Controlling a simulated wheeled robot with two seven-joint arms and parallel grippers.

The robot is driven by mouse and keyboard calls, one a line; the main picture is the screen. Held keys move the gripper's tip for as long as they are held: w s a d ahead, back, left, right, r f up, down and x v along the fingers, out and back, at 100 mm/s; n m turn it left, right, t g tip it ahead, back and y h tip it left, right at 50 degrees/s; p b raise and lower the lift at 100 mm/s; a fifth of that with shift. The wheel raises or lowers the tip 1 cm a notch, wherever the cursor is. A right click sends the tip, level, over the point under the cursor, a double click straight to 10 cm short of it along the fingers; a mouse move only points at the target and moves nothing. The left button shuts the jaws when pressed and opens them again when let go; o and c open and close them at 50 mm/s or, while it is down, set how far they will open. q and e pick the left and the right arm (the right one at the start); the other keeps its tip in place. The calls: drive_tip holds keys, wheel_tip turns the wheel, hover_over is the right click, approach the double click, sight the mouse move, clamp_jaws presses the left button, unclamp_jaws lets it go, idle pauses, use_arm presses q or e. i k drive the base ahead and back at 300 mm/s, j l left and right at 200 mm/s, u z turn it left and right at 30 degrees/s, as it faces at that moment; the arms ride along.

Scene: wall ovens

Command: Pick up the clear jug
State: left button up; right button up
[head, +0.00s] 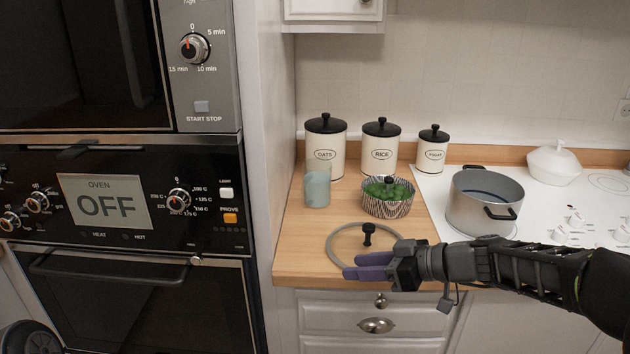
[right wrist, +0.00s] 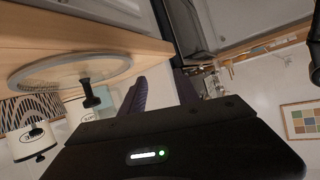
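The clear jug (head: 317,188) is a see-through vessel with a pale blue lower part. It stands upright on the wooden counter (head: 300,250), near its left end, in front of the oats canister. My right gripper (head: 353,267) is over the counter's front edge, in front of the jug and to its right, well apart from it. Its two purple fingers also show in the right wrist view (right wrist: 162,88), spread with an empty gap between them. My left gripper is not in view.
A glass lid with a black knob (head: 368,233) lies between gripper and jug; it also shows in the right wrist view (right wrist: 60,74). A striped bowl of green items (head: 387,207) is right of the jug. Canisters (head: 381,147) stand behind. A pot (head: 484,205) is on the hob.

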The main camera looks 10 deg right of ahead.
sight(317, 172)
drive_tip(key=i, duration=0.85)
